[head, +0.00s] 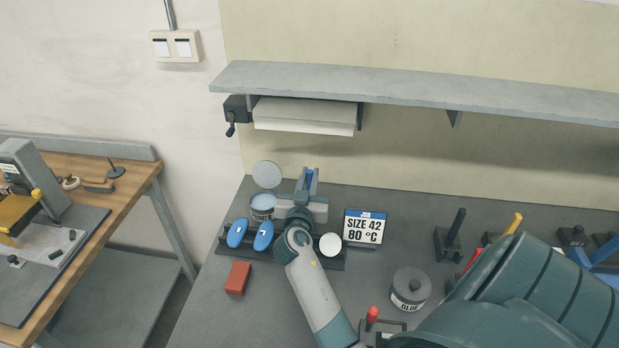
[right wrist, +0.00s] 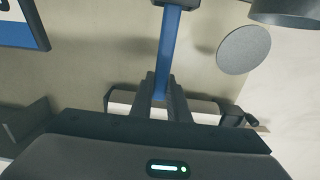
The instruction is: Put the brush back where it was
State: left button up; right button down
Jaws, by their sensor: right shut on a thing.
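My right gripper (head: 309,186) is shut on the brush, whose blue handle (head: 311,177) shows between the fingers at the back of the bench. In the right wrist view the blue handle (right wrist: 169,45) runs up from between the fingers (right wrist: 160,100) to a dark end piece. I cannot make out the bristles. A can labelled PRIMER (head: 262,210) stands just left of the gripper, partly covered by blue pieces in front. A pale round disc (head: 267,174) shows behind the can; it also shows in the right wrist view (right wrist: 244,50). My left gripper is not in view.
Two blue pieces (head: 237,233) and a white disc (head: 330,245) are on a dark rack. A JOB sign (head: 365,227) stands right of my gripper. A red block (head: 237,277) and a GLUE pot (head: 410,289) are nearer. A paper roll (head: 305,115) hangs below the shelf (head: 400,88).

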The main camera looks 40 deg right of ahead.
jog(key=shift+f, duration=0.1)
jog(key=c, duration=2.1)
grip_release()
jog(key=o, duration=0.4)
